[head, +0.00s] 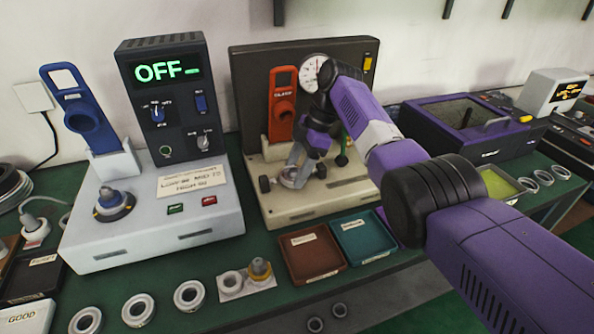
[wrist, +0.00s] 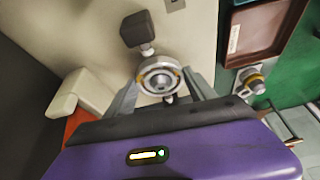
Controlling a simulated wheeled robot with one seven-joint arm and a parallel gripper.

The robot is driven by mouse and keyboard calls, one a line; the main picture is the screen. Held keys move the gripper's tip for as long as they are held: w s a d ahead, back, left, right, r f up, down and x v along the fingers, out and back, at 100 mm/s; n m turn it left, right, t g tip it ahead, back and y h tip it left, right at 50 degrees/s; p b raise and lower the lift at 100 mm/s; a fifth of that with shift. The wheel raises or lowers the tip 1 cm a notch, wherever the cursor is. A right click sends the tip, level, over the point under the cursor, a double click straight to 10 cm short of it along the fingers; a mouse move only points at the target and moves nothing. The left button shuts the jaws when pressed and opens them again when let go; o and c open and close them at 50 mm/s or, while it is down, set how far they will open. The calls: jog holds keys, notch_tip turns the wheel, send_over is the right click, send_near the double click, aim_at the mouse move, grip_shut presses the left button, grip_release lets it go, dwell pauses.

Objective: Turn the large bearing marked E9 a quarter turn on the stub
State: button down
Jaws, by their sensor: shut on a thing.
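A metal bearing ring (wrist: 160,66) sits on the stub of the beige gauge fixture (head: 345,194), seen face-on in the wrist view. It also shows, small and partly covered, in the head view (head: 289,181). No E9 mark can be read on it. My gripper (wrist: 161,82) has one grey finger on each side of the ring and is shut on it. In the head view my gripper (head: 296,170) reaches down in front of the red clamp lever (head: 281,105), below the dial gauge (head: 312,72).
A dark knob (wrist: 137,29) stands close to the ring. Brown (head: 311,269) and teal (head: 362,250) trays lie in front of the fixture. A grey tester (head: 190,235) reading OFF stands left. Several loose rings (head: 138,309) lie along the front edge.

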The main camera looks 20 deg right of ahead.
jog(key=shift+s+d+f+n+g+b, duration=0.15)
jog(key=shift+f+n+g+b, duration=0.4)
jog(key=shift+b, duration=2)
jog(key=shift+r, duration=0.15)
jog(key=shift+c, duration=1.2)
grip_release()
jog(key=shift+r+n+t, duration=0.2)
jog(key=shift+n+t, duration=0.05)
